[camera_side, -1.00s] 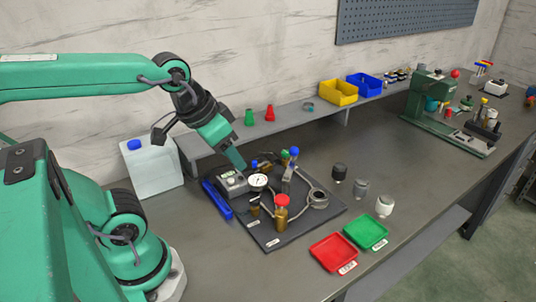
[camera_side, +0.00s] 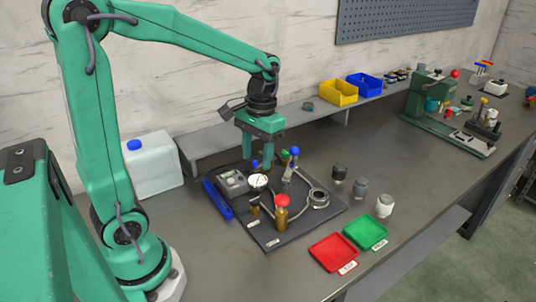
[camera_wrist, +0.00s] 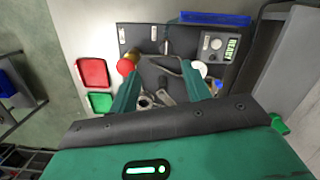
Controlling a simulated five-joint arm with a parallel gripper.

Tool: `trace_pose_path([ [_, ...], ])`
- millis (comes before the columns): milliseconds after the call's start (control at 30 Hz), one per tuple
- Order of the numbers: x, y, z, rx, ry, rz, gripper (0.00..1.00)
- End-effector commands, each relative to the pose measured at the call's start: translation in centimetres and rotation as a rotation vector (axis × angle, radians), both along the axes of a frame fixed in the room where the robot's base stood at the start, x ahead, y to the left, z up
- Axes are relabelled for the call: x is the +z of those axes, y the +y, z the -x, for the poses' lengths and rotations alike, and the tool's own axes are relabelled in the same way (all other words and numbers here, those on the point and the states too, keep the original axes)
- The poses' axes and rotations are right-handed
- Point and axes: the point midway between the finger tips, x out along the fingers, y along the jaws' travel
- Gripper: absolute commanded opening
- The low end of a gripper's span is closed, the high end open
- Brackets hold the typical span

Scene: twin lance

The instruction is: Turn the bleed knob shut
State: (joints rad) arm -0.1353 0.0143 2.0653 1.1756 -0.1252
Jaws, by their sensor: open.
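A dark board (camera_side: 312,230) on the bench carries a small fixture with a dial gauge (camera_side: 258,180). A red knob (camera_side: 282,200) tops a brass body at the board's front; it also shows in the wrist view (camera_wrist: 125,67). A blue knob (camera_side: 294,152) stands on a grey post at the back. A green part (camera_side: 285,154) is beside it, and another blue part (camera_side: 254,164) is behind the gauge. I cannot tell which is the bleed knob. My gripper (camera_side: 257,162) points down over the back of the board, open and empty, its fingers partly overlapping the fixture in view.
A grey display box (camera_side: 232,182) sits at the board's left, beside a blue bar (camera_side: 217,200). Red (camera_side: 333,251) and green (camera_side: 366,231) trays lie front right, near several small jars (camera_side: 361,188). A shelf (camera_side: 200,145) runs behind. A white jug (camera_side: 152,165) stands left.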

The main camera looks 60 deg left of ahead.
Motion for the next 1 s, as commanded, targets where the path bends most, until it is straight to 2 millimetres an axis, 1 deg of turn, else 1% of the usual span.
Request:
trace_pose_path([
  [33, -0.7, 0.3, -0.5, 0.014, 0.033, 0.004, 0.48],
  [200, -2.9, 1.3, -1.8, 0.056, 0.133, 0.015, 0.48],
  [433, -5.4, 2.3, -2.9, 0.101, 0.236, 0.027, 0.48],
  [600, -6.2, 2.6, -3.1, 0.115, 0.269, 0.031, 0.48],
  [867, -6.4, 2.6, -3.1, 0.116, 0.273, 0.031, 0.48],
  [1000, -6.9, 2.5, -2.9, 0.116, 0.272, 0.031, 0.48],
])
